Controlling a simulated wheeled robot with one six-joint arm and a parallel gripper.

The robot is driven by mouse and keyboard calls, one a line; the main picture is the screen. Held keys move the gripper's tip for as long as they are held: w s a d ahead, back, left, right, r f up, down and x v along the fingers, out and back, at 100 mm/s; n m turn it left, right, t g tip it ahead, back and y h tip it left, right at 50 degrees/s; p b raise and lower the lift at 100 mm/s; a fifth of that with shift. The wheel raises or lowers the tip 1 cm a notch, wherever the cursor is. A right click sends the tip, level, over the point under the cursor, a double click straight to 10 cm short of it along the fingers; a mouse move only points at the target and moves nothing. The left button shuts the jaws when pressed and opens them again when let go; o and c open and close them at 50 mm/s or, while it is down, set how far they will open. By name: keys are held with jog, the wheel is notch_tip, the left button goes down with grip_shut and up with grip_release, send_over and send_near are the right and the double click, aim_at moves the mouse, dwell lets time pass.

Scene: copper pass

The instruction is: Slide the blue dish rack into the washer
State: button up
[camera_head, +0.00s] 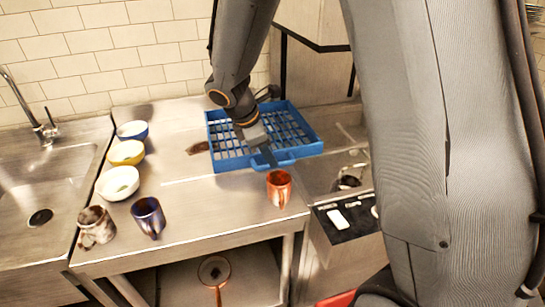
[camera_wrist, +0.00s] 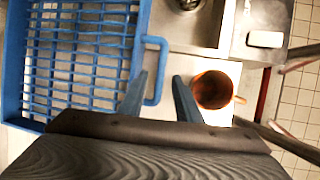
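The blue dish rack (camera_head: 308,141), an open grid tray with a looped handle, lies on the steel counter and looks empty. Its grid and handle (camera_wrist: 163,60) also show at the left of the wrist view. My gripper (camera_head: 266,156) points down at the rack's front edge, by the handle. In the wrist view my gripper (camera_wrist: 160,82) has its fingers apart, one on each side of the handle's outer bar; contact cannot be told. A steel unit with a dark-edged hood (camera_head: 312,42), possibly the washer, stands behind and right of the rack, partly hidden by my arm.
A copper mug (camera_head: 279,188) stands close in front of the rack, and beside my right finger in the wrist view (camera_wrist: 212,90). Bowls (camera_head: 127,153) and mugs (camera_head: 149,217) stand at the counter's left. A sink (camera_head: 35,190) lies further left. Bare counter (camera_head: 215,205) lies between.

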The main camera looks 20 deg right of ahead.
jog(key=shift+x, duration=1.65)
jog(key=shift+s, duration=0.1)
grip_shut()
